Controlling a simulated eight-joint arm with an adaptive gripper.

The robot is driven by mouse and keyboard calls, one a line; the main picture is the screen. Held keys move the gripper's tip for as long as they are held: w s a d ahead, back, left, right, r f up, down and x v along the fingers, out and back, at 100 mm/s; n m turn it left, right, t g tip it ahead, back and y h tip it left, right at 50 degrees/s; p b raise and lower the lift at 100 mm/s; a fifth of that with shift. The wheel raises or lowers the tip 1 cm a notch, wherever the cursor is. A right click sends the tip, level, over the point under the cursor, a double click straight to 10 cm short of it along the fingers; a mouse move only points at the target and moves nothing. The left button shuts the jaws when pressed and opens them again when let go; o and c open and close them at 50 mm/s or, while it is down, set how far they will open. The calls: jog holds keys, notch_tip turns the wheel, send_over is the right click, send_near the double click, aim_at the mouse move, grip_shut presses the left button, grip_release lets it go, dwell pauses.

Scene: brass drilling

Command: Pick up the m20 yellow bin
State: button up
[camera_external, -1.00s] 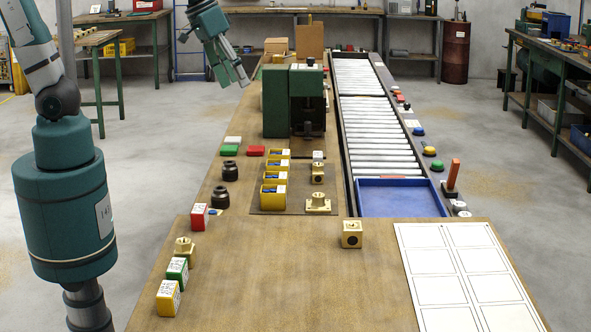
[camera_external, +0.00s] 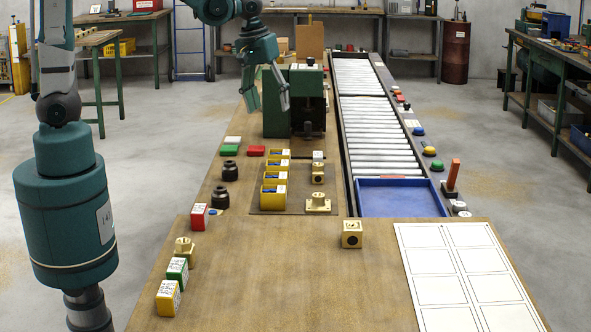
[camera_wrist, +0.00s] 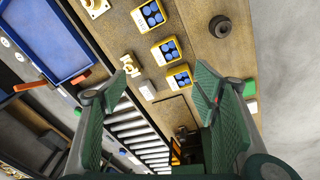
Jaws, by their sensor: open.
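Several small yellow bins (camera_external: 273,200) with blue contents stand in a row on a mat on the bench. Their labels are too small to read, so I cannot tell which is m20. In the wrist view, three yellow bins show, a near one (camera_wrist: 149,16), a middle one (camera_wrist: 165,50) and a far one (camera_wrist: 178,80). My gripper (camera_external: 269,104) is open above the bench, beyond the bin row and in front of the green machine. In the wrist view my gripper (camera_wrist: 167,78) has its fingers apart with nothing between them; the far bin appears between the fingertips.
The green machine (camera_external: 277,112) stands just behind the bins. Brass fittings (camera_external: 318,201) sit to their right and black cylinders (camera_external: 221,197) to their left. A roller conveyor (camera_external: 374,131) with a blue tray (camera_external: 400,197) runs along the right. The front bench is mostly clear.

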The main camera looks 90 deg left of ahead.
aim_at(279, 158)
jog(key=w+a+f+n+g+b, duration=0.1)
jog(key=a+f+n, duration=0.4)
jog(key=a+f, duration=0.7)
jog(key=shift+w+f+n+g+h+b, duration=0.4)
jog(key=shift+w+f, duration=0.35)
jog(key=shift+f, duration=0.45)
jog(key=shift+f, duration=1.3)
jog(key=shift+s+f+b, duration=0.1)
jog(key=shift+f+b, duration=0.45)
jog(key=shift+f, duration=2.05)
jog(key=c, duration=1)
